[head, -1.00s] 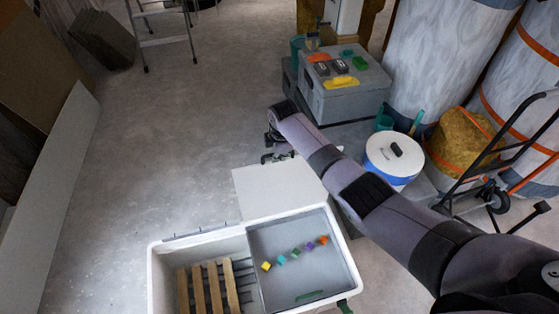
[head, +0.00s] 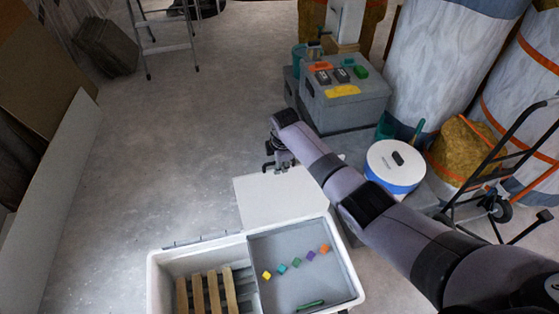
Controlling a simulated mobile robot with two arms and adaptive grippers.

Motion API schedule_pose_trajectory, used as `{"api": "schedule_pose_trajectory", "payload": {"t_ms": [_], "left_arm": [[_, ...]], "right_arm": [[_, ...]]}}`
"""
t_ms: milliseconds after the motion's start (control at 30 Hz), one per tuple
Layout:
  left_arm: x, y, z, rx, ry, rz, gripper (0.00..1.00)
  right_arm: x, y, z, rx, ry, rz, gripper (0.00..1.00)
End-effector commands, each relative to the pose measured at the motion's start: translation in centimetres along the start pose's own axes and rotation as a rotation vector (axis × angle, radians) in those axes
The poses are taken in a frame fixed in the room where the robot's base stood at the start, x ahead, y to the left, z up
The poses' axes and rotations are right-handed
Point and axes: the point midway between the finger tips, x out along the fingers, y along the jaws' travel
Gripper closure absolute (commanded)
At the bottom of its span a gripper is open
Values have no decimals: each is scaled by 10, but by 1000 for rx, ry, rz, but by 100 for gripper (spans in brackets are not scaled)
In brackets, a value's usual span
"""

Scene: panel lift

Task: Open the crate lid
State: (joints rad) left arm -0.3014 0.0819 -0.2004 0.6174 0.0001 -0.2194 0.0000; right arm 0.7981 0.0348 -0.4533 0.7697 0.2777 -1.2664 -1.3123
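The white crate (head: 156,286) stands at the bottom of the head view, cut off by the lower edge. Its top is open to view. A pale flat panel (head: 283,198), which looks like the lid, extends from behind the crate's right half, folded back away from the opening. My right gripper (head: 278,167) is at the panel's far edge, with its dark fingers apart. I cannot tell whether they touch the panel. My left gripper is not in view.
The crate's left part holds wooden slats (head: 215,293); its right part has a grey tray (head: 334,268) with several coloured cubes. A grey box (head: 340,112) and a white-and-blue bucket (head: 396,168) stand beyond my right arm. A hand truck (head: 490,170) is at right.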

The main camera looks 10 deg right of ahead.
Motion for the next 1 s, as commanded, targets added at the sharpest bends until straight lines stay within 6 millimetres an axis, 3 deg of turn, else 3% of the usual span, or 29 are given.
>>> {"api": "schedule_pose_trajectory", "payload": {"t_ms": [267, 800, 1000], "left_arm": [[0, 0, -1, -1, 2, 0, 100], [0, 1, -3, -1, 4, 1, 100], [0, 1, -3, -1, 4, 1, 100]], "right_arm": [[-20, 1, 0, -1, 1, 3, 71], [-109, 1, 0, -1, 0, 2, 71], [-119, 0, 0, 0, 0, -1, 71]]}}
